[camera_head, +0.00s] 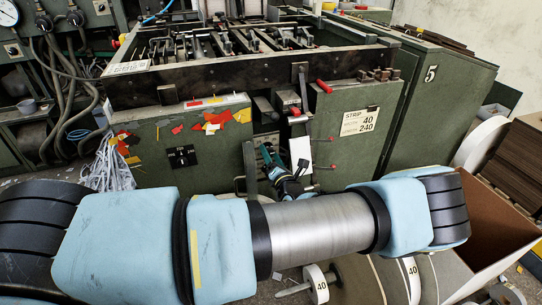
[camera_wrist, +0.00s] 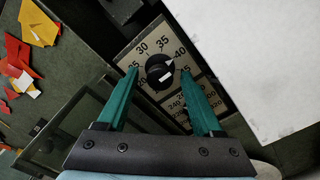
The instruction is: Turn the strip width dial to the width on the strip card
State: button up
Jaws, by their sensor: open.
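The strip card (camera_head: 360,121) on the green machine front reads STRIP, with 40 above 240. The width dial is a round black knob (camera_wrist: 159,71) on a pale scale plate (camera_wrist: 143,46) in the wrist view. The scale shows 30, 35, 40 and further numbers, partly covered by my fingers. A white mark at the knob's upper right points roughly toward 40; its exact setting is hard to tell. My gripper (camera_wrist: 160,75) is open, its green fingers on either side of the knob. I cannot tell whether they touch it. In the head view my gripper (camera_head: 272,160) hides the dial.
A white panel (camera_wrist: 255,60) lies close right of the dial. A green frame (camera_wrist: 62,120) is at lower left. Red and yellow scraps (camera_head: 212,121) lie on the left cabinet. Red-tipped levers (camera_head: 322,86) stick out above. A cardboard box (camera_head: 500,225) stands at right.

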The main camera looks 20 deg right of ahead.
jog(key=s+a+b, duration=0.1)
jog(key=s+b, duration=0.1)
jog(key=s, duration=0.8)
jog(key=shift+s+a, duration=0.2)
jog(key=shift+s, duration=0.15)
